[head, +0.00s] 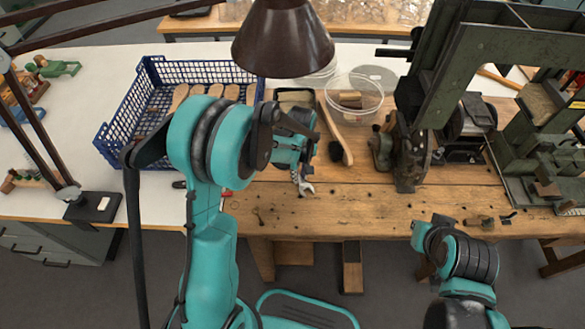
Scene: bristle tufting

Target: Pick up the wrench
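A metal wrench (305,187) lies on the wooden workbench near its front edge. Its open-jaw end shows; the rest is hidden under my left gripper. My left gripper (298,170) points down right over the wrench, at or just above it. Its fingers are small and mostly covered by the teal wrist, so I cannot tell whether they are open, shut or touching the wrench. My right arm is low at the right, in front of the bench edge, and its gripper fingers do not show.
A blue plastic crate (119,112) with wooden brush bodies stands at the left. A clear round tub (372,115) and a wooden-handled brush (336,133) lie behind the wrench. Green machines (404,152) occupy the right. A brown lamp shade (283,40) hangs overhead. Bare wood lies right of the wrench.

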